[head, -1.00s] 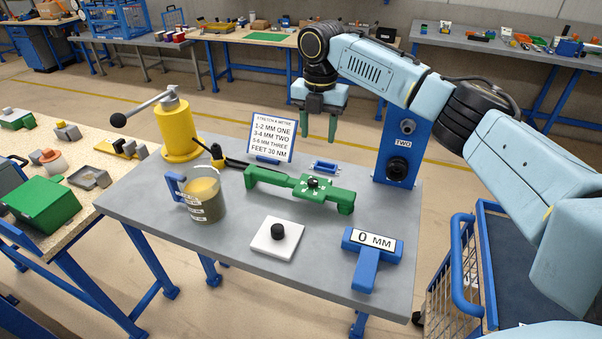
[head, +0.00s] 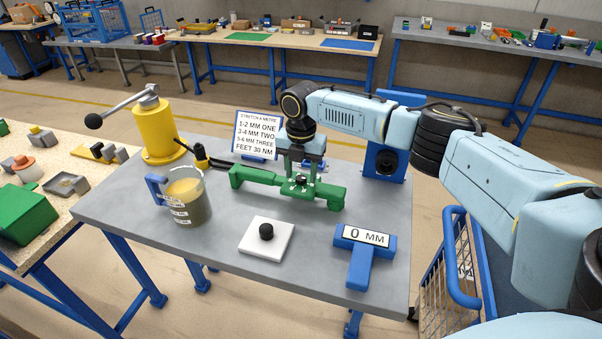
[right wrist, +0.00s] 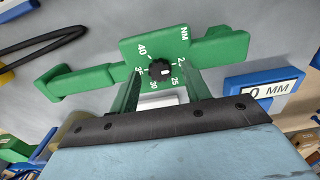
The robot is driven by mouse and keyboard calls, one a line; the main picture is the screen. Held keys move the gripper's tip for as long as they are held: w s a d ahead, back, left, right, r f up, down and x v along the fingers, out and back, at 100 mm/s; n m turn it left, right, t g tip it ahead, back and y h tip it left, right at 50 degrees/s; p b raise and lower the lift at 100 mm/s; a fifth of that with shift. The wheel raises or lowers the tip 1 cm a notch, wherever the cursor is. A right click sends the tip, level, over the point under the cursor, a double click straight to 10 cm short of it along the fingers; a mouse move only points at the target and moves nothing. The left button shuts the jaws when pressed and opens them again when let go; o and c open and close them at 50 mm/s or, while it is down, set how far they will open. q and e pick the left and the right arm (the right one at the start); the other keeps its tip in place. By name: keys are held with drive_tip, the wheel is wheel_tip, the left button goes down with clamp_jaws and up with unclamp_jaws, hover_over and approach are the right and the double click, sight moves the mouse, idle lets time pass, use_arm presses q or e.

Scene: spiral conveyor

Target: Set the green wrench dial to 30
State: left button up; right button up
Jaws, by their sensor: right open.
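The green wrench (head: 253,174) lies on the grey table. Its dial is a small black knob (right wrist: 159,69) on a green plate marked NM, with numbers including 25, 30, 35 and 40 around it. A small white mark shows on the knob; it seems to lie towards the 25 side, but the exact reading is too small to tell. My right gripper (head: 300,168) points down over the dial, its green fingers apart. In the right wrist view the open fingers (right wrist: 160,83) stand either side of the knob's near side, holding nothing. My left gripper is out of view.
A sign (head: 255,132) reading "FEET 30 NM" stands behind the wrench. A yellow post (head: 158,130) and jug (head: 186,200) stand left. A white block with a black knob (head: 266,240) and a "0 MM" gauge (head: 366,250) lie in front. A blue stand (head: 385,162) is at right.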

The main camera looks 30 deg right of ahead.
drive_tip(key=shift+f, duration=0.3)
drive_tip(key=c, duration=1)
drive_tip(key=shift+r, duration=0.1)
